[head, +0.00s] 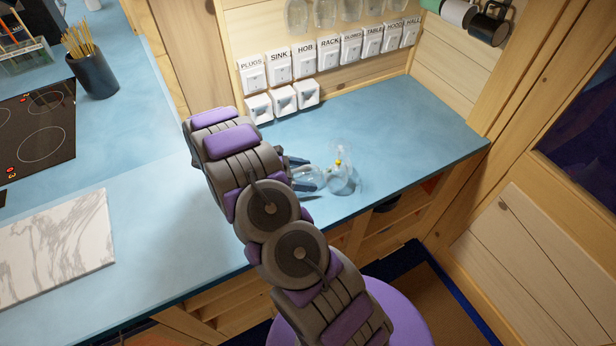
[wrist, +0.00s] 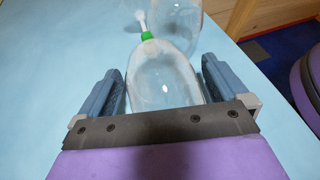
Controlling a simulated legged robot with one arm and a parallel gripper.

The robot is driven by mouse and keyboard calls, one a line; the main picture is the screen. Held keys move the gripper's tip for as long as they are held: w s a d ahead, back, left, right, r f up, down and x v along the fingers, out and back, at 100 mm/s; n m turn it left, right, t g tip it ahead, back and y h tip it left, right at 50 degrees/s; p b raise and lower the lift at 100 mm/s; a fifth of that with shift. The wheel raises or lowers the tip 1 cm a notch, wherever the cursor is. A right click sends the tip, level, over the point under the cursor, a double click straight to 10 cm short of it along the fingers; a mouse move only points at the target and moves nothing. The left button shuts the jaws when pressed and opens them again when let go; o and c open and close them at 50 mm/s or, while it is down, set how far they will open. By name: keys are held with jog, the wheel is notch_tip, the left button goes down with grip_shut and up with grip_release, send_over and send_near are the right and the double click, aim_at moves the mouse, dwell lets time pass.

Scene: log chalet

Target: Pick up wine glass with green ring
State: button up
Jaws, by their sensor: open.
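The wine glass with the green ring (wrist: 160,82) is clear, and its bowl is between the two fingers of my gripper (wrist: 162,66) in the wrist view. The green ring sits on its stem, which points away from my palm. The glass looks laid over, but I cannot be sure of its tilt. My gripper is open, with a small gap beside the bowl on each side. In the head view the glass (head: 309,178) shows at the end of my arm, partly hidden by my gripper.
A second clear glass (wrist: 177,22) stands just beyond; a yellow spot shows near it (head: 344,182) in the head view. Labelled white sockets (head: 307,94) line the wall behind the blue counter (head: 420,125). More glasses (head: 325,12) hang above. The counter to the right is clear.

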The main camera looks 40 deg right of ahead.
jog(key=shift+s+d+f, duration=0.1)
jog(key=shift+d+f, duration=0.05)
jog(key=shift+d, duration=0.1)
jog(key=shift+c, duration=0.5)
jog(key=shift+a, duration=0.1)
jog(key=c, duration=0.6)
